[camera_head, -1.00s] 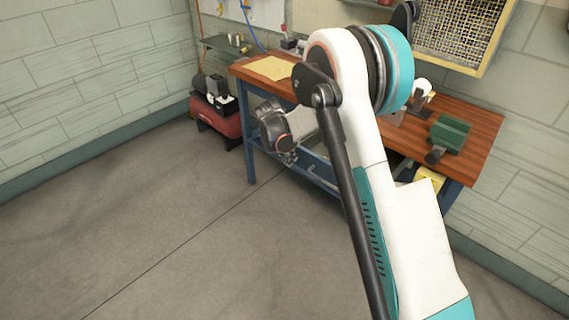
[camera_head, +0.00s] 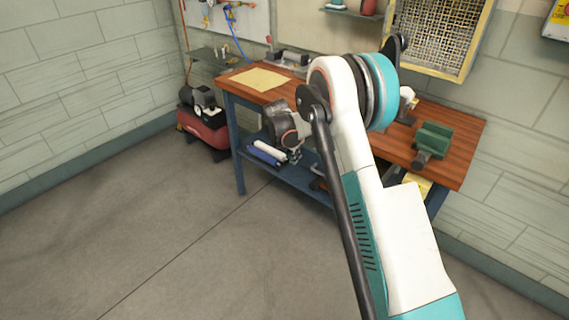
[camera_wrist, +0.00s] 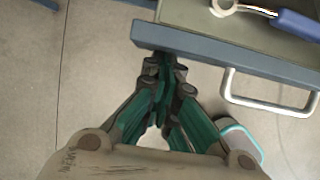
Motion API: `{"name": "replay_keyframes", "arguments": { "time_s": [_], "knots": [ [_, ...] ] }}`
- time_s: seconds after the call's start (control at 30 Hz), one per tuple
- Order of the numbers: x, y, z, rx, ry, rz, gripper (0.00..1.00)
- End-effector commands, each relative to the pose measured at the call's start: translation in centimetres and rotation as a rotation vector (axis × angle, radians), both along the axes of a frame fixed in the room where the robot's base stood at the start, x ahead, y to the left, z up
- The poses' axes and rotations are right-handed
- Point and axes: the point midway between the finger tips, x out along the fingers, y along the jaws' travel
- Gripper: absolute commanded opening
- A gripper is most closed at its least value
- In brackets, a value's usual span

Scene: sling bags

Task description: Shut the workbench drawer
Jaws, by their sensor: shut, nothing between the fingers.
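The drawer shows in the wrist view as a blue-grey front panel (camera_wrist: 222,52) with a pale metal handle (camera_wrist: 268,101). The drawer is open, and its grey inside holds a ring-ended metal tool with a blue handle (camera_wrist: 296,23). My gripper (camera_wrist: 161,62) is shut and empty, with teal fingers. Its tips are at the panel's left end, left of the handle; I cannot tell whether they touch. In the head view my gripper (camera_head: 294,156) is low at the front of the wooden workbench (camera_head: 470,130). My arm hides the drawer there.
A green vise (camera_head: 434,139) and a yellow sheet (camera_head: 261,79) are on the benchtop. Blue and white rolls (camera_head: 266,152) lie on the lower shelf. A red compressor (camera_head: 205,128) stands left of the bench. The floor in front is clear.

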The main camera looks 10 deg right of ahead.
Motion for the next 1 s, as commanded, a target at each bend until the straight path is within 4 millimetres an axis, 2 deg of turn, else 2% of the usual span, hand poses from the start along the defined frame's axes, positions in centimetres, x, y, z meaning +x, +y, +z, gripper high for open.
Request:
{"name": "replay_keyframes", "arguments": {
  "time_s": [0.03,0.2,0.4,0.63,1.0],
  "knots": [
    [0.8,-1.2,0.1,0.000,0.000,-0.003,0.00],
    [3.0,-4.1,0.0,0.000,-0.001,-0.002,0.00],
    [4.8,-6.6,0.1,0.000,0.000,-0.001,0.00],
    [5.8,-7.9,0.0,0.000,0.000,0.000,0.00],
    [5.9,-8.1,0.0,0.001,-0.001,0.000,0.00]
  ]
}}
